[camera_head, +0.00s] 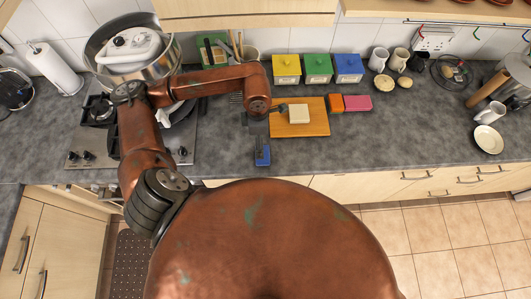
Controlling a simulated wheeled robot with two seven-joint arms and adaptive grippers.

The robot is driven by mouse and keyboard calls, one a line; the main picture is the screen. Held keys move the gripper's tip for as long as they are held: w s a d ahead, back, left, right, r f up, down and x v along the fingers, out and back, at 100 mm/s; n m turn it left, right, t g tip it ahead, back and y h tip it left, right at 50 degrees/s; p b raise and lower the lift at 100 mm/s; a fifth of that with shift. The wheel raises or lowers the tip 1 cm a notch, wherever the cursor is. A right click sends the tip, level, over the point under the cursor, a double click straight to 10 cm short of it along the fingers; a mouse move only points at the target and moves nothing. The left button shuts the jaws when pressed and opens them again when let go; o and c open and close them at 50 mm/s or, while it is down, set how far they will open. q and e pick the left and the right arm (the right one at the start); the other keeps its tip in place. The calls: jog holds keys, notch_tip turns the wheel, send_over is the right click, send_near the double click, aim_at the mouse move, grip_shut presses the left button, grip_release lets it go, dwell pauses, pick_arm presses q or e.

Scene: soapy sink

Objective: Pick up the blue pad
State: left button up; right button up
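A small blue pad (263,157) lies on the grey counter near its front edge, in front of the cutting board's left end. My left gripper (261,145) reaches from the copper wrist down to the pad, and its dark fingers overlap the pad in the picture. The fingers are too small and dark to tell whether they are open or shut, or whether they touch the pad. My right gripper is not in view.
A wooden cutting board (314,129) with a pale block (299,113) lies just behind the pad. Orange (335,104) and pink (358,103) blocks lie to its right. Yellow (286,70), green (318,68) and blue (348,68) boxes stand behind.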

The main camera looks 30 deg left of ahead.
pick_arm(q)
jog(key=f+b, duration=0.2)
jog(key=f, duration=0.1)
jog(key=f+b, duration=0.1)
jog(key=shift+w+d+f+b, duration=0.2)
jog(key=shift+w+f+b, duration=0.15)
jog(key=shift+w, duration=0.05)
jog(key=shift+s+f, duration=0.1)
jog(key=shift+f, duration=0.8)
jog(key=f, duration=0.1)
jog(key=f+p, duration=0.1)
jog(key=f, duration=0.3)
jog(key=shift+s+a+f+p, duration=0.1)
jog(key=shift+s+a+p, duration=0.15)
jog(key=shift+p, duration=0.1)
jog(key=shift+w+f, duration=0.1)
jog(key=shift+f, duration=0.4)
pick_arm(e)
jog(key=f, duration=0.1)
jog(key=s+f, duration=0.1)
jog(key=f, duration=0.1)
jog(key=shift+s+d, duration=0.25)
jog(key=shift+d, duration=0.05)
pick_arm(q)
jog(key=shift+c, duration=0.7)
